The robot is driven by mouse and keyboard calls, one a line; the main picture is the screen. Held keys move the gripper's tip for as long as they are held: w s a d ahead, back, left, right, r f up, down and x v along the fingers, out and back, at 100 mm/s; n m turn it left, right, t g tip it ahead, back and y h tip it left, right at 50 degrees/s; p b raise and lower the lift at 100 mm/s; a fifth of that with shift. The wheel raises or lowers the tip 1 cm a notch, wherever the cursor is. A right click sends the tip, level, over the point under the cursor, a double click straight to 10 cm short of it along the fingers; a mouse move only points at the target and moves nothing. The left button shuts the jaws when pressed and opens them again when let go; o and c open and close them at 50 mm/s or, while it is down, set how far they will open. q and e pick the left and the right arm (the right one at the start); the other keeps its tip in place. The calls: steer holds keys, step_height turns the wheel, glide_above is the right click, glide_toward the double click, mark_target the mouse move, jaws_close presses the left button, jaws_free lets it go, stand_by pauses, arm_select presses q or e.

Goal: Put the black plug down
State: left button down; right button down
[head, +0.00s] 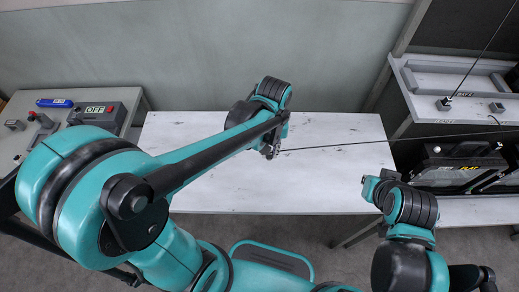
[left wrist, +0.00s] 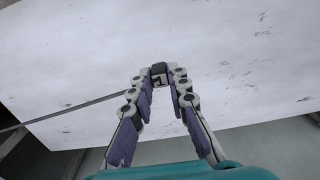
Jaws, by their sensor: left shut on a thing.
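My left gripper (head: 270,152) is over the middle of the white table (head: 220,190). In the left wrist view, the fingertips of my left gripper (left wrist: 158,76) are closed around a small dark block, the black plug (left wrist: 158,70). A thin dark cable (head: 350,145) runs off to the right from the gripper; it also shows in the left wrist view (left wrist: 70,112). The plug is mostly hidden by my fingers in the head view. I cannot tell whether it touches the table. My right gripper (head: 371,186) is at the table's right edge, and its fingers are not clear.
A grey control bench (head: 60,148) at the left holds a box marked OFF (head: 97,115) and a blue item (head: 55,103). At the right, a shelf unit (head: 425,107) carries a small dark block with a cable (head: 444,103). Below are black floodlight housings (head: 458,170). Most of the table is clear.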

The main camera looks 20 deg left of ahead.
arm_select(q)
steer(key=w+a+f, duration=0.1)
steer(key=a, duration=0.1)
steer(key=w+a+f+b, duration=0.1)
steer(key=a+f, duration=0.1)
steer(key=w+a+f, duration=0.1)
steer(key=a, duration=0.1)
steer(key=shift+w+f+b, duration=0.2)
steer(key=shift+w+b, duration=0.15)
steer(key=shift+b, duration=0.05)
steer(key=shift+f+b, duration=0.85)
steer(key=shift+f, duration=1.15)
steer(key=shift+f, duration=0.1)
steer(key=c, duration=1.5)
jaws_free()
steer(key=shift+o, duration=0.2)
